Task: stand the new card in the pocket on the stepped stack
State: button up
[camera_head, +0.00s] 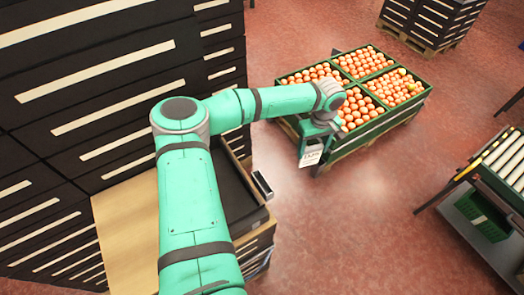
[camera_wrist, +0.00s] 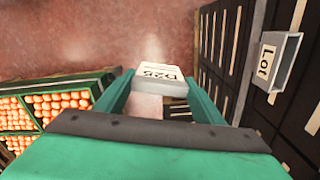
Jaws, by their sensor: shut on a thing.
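My gripper (camera_head: 314,137) is shut on a white card (camera_head: 311,156) and holds it out to the right of the stack, in front of the orange crates. In the wrist view the card (camera_wrist: 160,82) sits between the two green fingers of my gripper (camera_wrist: 161,92), with dark print that seems to read D25. The grey pocket (camera_head: 262,185) is on the right side of the stepped stack (camera_head: 195,259), apart from the card. In the wrist view the pocket (camera_wrist: 287,63) is at upper right, with a white face marked "Lot". I cannot tell whether its inside is empty.
Green crates (camera_head: 374,126) full of oranges stand on a pallet beyond my gripper. A roller stand (camera_head: 495,185) is at the right. Tall dark crate stacks (camera_head: 100,75) fill the left. Reddish floor between the stack and the roller stand is clear.

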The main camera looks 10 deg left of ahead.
jog(key=s+a+r+n, duration=1.3)
jog(key=s+a+n, duration=0.1)
jog(key=n, duration=0.6)
jog(key=shift+s+a+r+n, duration=0.2)
jog(key=shift+s+n, duration=0.2)
jog(key=shift+s, duration=0.25)
notch_tip(320, 180, down, 10)
jog(key=shift+r, duration=0.25)
